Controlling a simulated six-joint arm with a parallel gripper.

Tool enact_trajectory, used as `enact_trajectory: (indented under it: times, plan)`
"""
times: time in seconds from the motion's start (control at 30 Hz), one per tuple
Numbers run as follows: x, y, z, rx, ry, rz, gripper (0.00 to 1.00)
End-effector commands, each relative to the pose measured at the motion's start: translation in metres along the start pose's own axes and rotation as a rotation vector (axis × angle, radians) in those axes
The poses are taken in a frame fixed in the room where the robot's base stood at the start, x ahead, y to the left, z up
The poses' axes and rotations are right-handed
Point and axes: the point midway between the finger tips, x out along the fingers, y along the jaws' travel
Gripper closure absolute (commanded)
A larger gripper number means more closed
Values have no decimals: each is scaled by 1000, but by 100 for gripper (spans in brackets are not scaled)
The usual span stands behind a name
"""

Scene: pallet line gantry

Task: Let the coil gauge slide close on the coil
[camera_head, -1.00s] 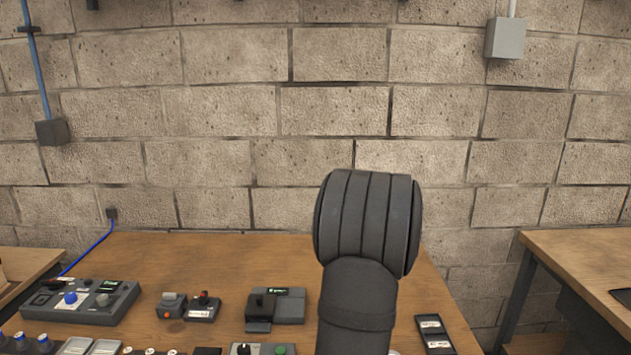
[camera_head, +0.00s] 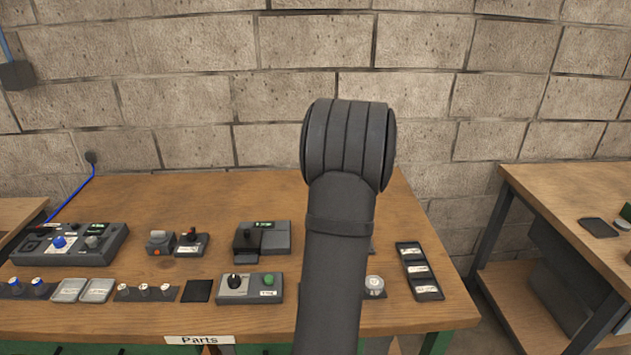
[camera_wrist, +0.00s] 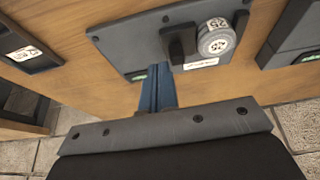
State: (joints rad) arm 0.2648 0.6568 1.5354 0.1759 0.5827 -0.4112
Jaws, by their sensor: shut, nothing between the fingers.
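In the wrist view the coil gauge (camera_wrist: 130,40) is a dark grey plate on the wooden table, with a small green display and a white label. A grey coil (camera_wrist: 217,42) with a patterned white top sits on it, between a black upright block (camera_wrist: 177,47) and another dark block (camera_wrist: 240,22). The coil looks close to the first block; I cannot tell if they touch. My gripper (camera_wrist: 157,72) has its blue fingers shut and empty, over the gauge's edge beside the display, near that block. In the head view my arm hides the gripper and most of the gauge.
In the head view a similar device (camera_head: 272,238) stands left of my arm and a slotted tray (camera_head: 403,252) to the right. A control box (camera_head: 250,298) and a round labelled piece (camera_head: 374,283) lie nearer. The table's back strip is clear before the block wall (camera_head: 200,90).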

Motion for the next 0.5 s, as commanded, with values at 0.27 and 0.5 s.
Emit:
enact_trajectory:
  times: [0.27,0.5]
  plan:
    - [4,-31,-7,-369,-155,47,100]
    - [3,-78,-5,-934,-443,123,100]
